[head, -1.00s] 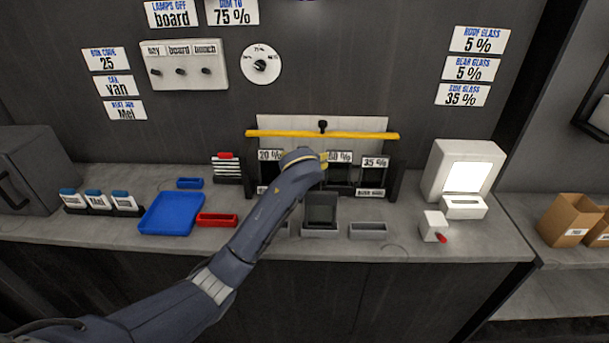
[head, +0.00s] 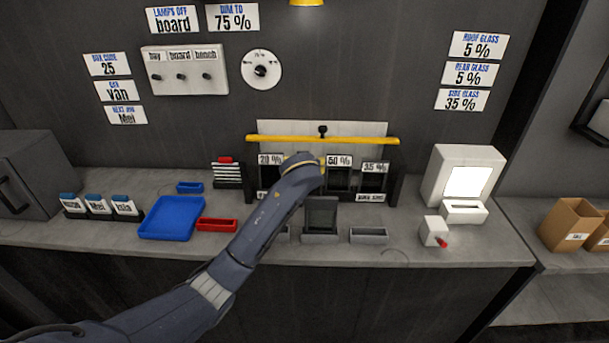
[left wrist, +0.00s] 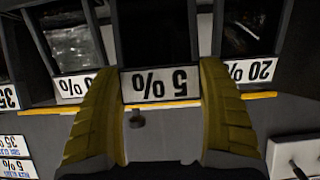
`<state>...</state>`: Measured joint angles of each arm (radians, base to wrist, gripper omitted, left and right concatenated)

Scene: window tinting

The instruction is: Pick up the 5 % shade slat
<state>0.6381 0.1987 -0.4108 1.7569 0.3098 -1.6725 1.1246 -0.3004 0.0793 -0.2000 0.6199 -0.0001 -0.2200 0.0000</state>
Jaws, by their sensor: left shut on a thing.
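The 5 % shade slat (left wrist: 156,35) is a dark panel with a white "5 %" label, upside down in the left wrist view. My left gripper (left wrist: 160,88) has its yellow fingers on either side of the slat's label end and is shut on it. In the head view my left wrist covers the slat and most of the gripper, in front of the slat rack (head: 392,190). The neighbouring 20 % slat (head: 270,172), 50 % slat (head: 339,176) and 35 % slat (head: 373,180) stand in the rack. My right gripper is not in view.
A yellow bar (head: 360,140) runs across above the rack. A dark upright holder (head: 320,215) and a grey tray (head: 369,235) stand in front. A red tray (head: 217,224) and blue tray (head: 170,217) lie left. A white light box (head: 465,175) stands right.

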